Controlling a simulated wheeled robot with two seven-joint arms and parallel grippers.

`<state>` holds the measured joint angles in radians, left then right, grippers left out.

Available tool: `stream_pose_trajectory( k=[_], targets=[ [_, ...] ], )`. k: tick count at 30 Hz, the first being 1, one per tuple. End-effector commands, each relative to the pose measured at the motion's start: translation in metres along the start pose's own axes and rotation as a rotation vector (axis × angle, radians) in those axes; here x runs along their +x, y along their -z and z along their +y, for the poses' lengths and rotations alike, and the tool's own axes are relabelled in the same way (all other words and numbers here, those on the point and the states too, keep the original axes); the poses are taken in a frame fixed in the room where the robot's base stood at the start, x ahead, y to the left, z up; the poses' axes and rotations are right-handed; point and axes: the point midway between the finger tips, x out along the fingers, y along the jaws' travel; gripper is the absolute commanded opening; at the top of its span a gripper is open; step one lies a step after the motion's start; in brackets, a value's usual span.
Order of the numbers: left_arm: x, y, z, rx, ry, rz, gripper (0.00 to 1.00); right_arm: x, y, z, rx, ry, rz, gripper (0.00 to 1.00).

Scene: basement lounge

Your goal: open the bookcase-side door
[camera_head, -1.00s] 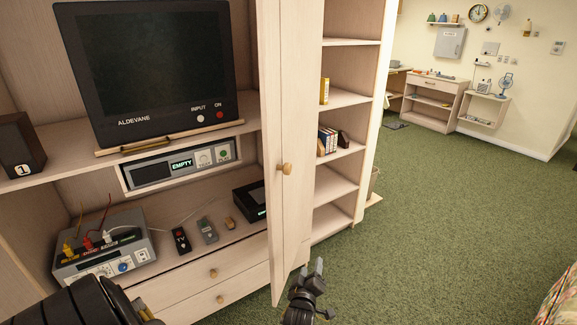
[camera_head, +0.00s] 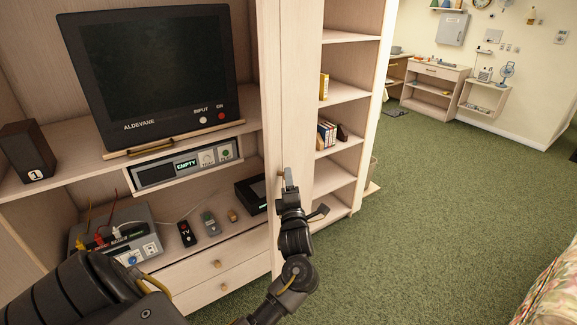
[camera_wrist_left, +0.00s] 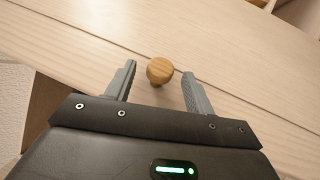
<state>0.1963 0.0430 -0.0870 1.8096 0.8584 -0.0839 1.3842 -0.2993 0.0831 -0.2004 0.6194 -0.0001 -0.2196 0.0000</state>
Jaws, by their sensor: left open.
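The bookcase-side door (camera_head: 300,90) is a tall, narrow, light wood panel between the TV compartment and the open shelves. In the left wrist view, the knob (camera_wrist_left: 160,70) sits between the open fingertips of the left gripper (camera_wrist_left: 158,82), with a gap on each side. The fingers point at the door face. My right gripper is out of view.
The bookcase shelves (camera_head: 345,92) with books are just right of the door. Left are a TV (camera_head: 150,70), a grey power unit (camera_head: 115,240) and small devices, above drawers (camera_head: 215,275). Green carpet (camera_head: 450,200) on the right is clear.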

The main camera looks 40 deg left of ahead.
Motion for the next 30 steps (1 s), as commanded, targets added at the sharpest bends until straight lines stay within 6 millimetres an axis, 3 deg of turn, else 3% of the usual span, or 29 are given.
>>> stream_pose_trajectory(
  k=[3,9,21,30],
  targets=[
    [0.023,-0.001,0.005,0.004,-0.001,-0.001,0.53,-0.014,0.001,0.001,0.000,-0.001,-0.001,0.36],
    [0.045,-0.001,0.002,0.002,0.000,-0.001,0.53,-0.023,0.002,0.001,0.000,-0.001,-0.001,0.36],
    [0.052,0.000,-0.001,0.000,0.001,0.000,0.53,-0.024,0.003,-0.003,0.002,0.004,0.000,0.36],
    [0.051,0.000,-0.001,0.000,0.001,-0.001,0.14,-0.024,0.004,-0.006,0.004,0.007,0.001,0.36]
  ],
)
